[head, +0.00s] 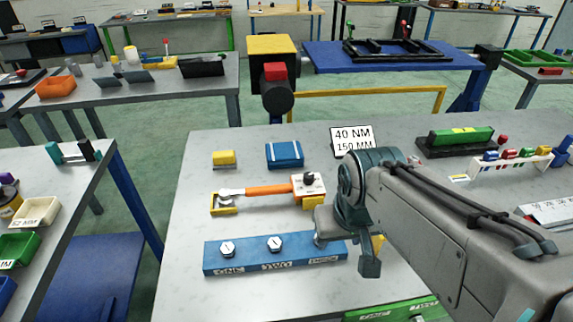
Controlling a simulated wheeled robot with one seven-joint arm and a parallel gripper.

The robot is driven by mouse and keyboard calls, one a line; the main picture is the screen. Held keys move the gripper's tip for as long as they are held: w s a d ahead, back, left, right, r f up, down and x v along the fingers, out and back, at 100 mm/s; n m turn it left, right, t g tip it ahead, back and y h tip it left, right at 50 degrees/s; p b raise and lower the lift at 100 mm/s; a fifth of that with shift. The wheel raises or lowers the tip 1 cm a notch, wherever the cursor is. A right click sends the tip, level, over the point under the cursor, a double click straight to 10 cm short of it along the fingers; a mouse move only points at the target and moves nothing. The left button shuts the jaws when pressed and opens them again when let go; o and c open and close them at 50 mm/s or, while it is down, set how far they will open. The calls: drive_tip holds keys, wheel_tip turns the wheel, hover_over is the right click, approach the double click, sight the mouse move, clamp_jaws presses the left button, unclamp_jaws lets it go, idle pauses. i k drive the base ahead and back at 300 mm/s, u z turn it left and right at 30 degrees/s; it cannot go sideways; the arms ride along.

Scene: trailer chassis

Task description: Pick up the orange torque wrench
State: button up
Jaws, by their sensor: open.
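The orange torque wrench (268,189) lies across the grey table, held up at its ends by yellow supports (223,208). Its ratchet head points left, and a white and orange block with dark dots sits at its right end. My gripper (345,254) is open and empty, pointing down to the right of the wrench and nearer the camera, over the right end of a blue bar. It appears apart from the wrench. My arm comes in from the lower right and hides part of the table.
The blue bar (217,263) carries two visible bolts, labelled ONE and TWO; its right end is partly hidden. Behind the wrench are a yellow block (223,158), a blue box (284,154) and a 40 NM/150 NM sign (353,138). The table's left edge area is clear.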

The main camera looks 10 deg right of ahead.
sight(226, 199)
drive_tip(key=k, duration=1.3)
drive_tip(key=z, duration=0.65)
drive_tip(key=i, duration=1.15)
drive_tip(key=u, duration=0.7)
